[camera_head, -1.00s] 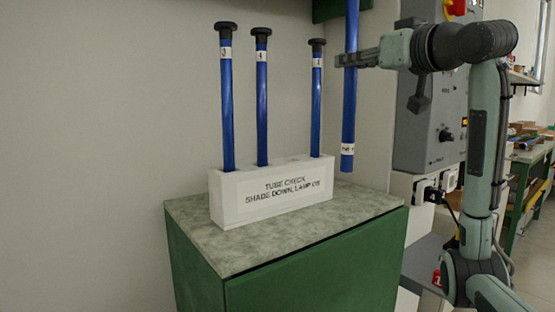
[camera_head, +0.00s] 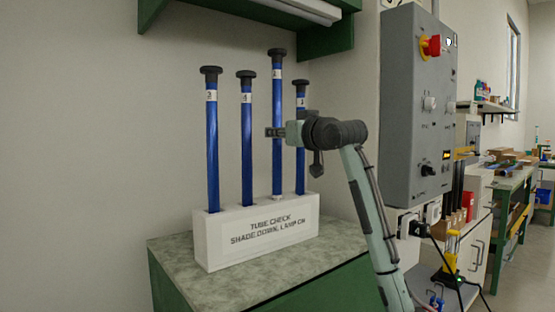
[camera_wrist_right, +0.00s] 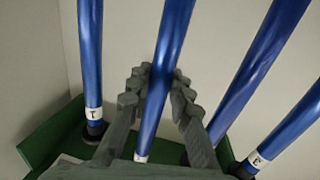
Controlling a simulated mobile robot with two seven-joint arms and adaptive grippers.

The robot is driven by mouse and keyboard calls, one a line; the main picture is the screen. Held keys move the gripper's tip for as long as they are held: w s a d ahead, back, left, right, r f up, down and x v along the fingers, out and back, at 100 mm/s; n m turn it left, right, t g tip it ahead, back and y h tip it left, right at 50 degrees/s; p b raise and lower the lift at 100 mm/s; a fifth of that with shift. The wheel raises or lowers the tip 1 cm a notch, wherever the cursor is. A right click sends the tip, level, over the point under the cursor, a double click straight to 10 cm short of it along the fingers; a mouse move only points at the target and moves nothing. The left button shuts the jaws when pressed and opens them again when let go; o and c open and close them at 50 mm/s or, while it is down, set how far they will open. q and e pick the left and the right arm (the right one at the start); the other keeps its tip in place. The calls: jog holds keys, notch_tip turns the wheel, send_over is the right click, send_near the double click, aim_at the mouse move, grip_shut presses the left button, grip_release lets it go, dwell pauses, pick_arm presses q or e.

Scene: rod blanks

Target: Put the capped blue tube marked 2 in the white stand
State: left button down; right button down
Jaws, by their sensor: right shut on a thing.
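The tube is upright, with a black cap and a small label on top that looks like 2. Its lower white band is at the stand's top, between the tubes marked 4 and 1; its lowest end is hidden, seemingly in a hole. Its cap stands higher than the others. My left gripper is not in view.
Capped blue tubes marked 3 (camera_head: 212,145), 4 (camera_head: 247,145) and 1 (camera_head: 300,160) stand upright in the stand, close around the held one. A green shelf (camera_head: 250,30) overhangs above the caps. A grey control box (camera_head: 412,110) is on the right. Bare cabinet top (camera_head: 180,265) lies in front.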

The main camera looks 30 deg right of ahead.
aim_at(279, 158)
notch_tip(279, 158, down, 5)
jog(key=shift+f+b, duration=0.2)
jog(key=shift+b, duration=0.1)
jog(key=shift+w+f, duration=0.15)
jog(key=shift+f, duration=0.1)
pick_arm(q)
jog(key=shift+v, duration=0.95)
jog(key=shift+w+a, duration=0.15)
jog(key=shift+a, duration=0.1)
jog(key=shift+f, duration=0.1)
pick_arm(e)
jog(key=shift+f, duration=0.2)
jog(key=c, duration=1.4)
grip_release()
